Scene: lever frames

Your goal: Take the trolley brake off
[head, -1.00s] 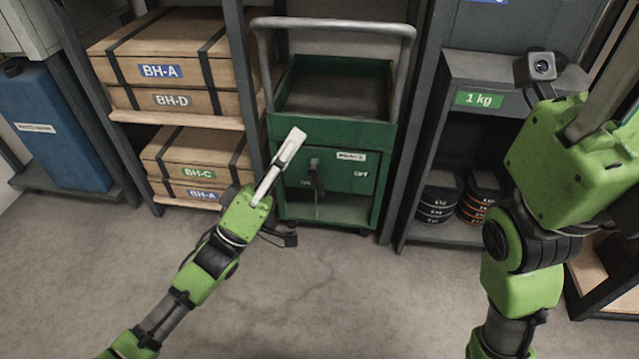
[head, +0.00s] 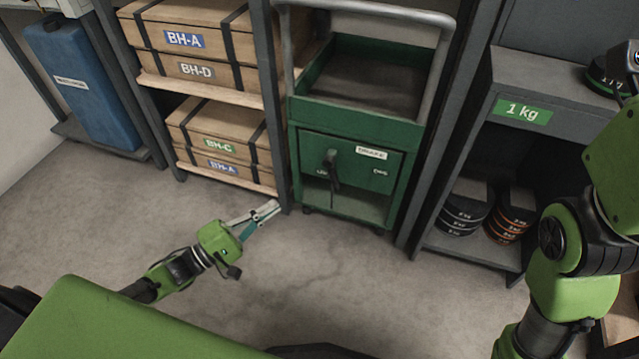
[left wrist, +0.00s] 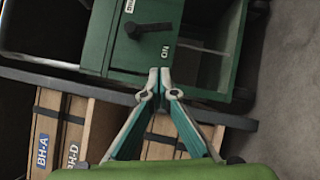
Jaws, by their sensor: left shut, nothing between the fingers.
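The green trolley (head: 352,126) with a grey push handle stands between the shelves. That mark looks like ON in the left wrist view, where the lever (left wrist: 148,29) also shows. Another small mark, hard to read, is farther right on the panel, below a white label (head: 372,153). My left gripper (head: 272,210) is shut and empty, low and to the left of the lever, not touching it. My right arm shows, but its gripper is out of view.
A shelf with strapped wooden boxes (head: 192,68) stands close left of the trolley, its post near my left gripper. A grey weight shelf (head: 548,121) stands at right. A blue container (head: 85,95) is far left. The floor in front is clear.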

